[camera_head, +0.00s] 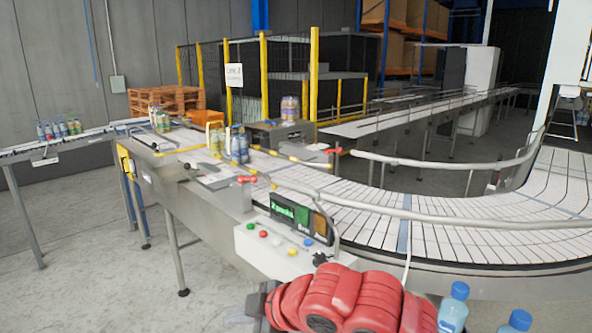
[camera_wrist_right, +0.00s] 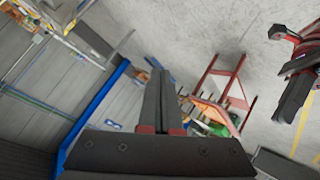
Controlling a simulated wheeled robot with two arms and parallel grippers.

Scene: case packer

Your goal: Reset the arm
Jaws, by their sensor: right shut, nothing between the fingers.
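My right arm, red, folds across the bottom of the head view. Its dark gripper (camera_head: 260,302) shows only in part at the arm's left end, in front of the conveyor's control panel (camera_head: 275,250). In the right wrist view its two black fingers (camera_wrist_right: 160,88) lie together with nothing between them. Black and red parts (camera_wrist_right: 295,85) at the right edge of that view look like my other gripper; its jaw state is unclear. My left arm does not show in the head view.
A curved conveyor (camera_head: 400,225) with guard rails runs from the left to the right. Blue-capped bottles (camera_head: 453,306) stand at bottom right, near my arm. Other bottles (camera_head: 239,146) stand on the line. Grey floor (camera_head: 90,260) at left is open.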

